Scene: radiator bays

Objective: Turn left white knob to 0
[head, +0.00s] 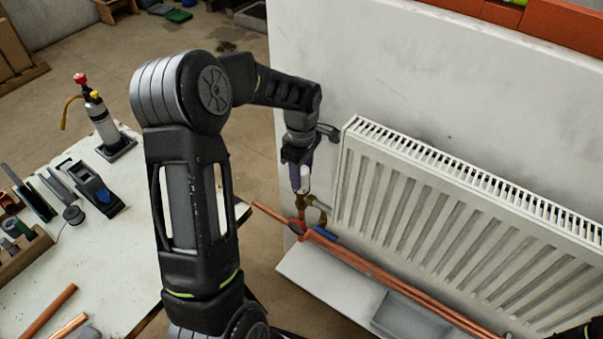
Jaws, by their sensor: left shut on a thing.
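The left white knob (305,181) sits on a brass valve (302,200) beside the left end of the white radiator (470,215). My left arm reaches over from the left, and my left gripper (301,172) points down at the knob. The gripper is shut on the knob, and its jaws cover the upper part of it. The knob's scale and the 0 mark cannot be read at this size. My right gripper is not in view; only a dark piece of my own body shows at the bottom right corner.
Copper pipes (400,289) run below the radiator, above a pale ledge (325,281) with a grey tray (408,316). A white wall (400,70) stands behind. A workbench (100,265) with tools and a red-topped pump bottle (104,122) is at the left.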

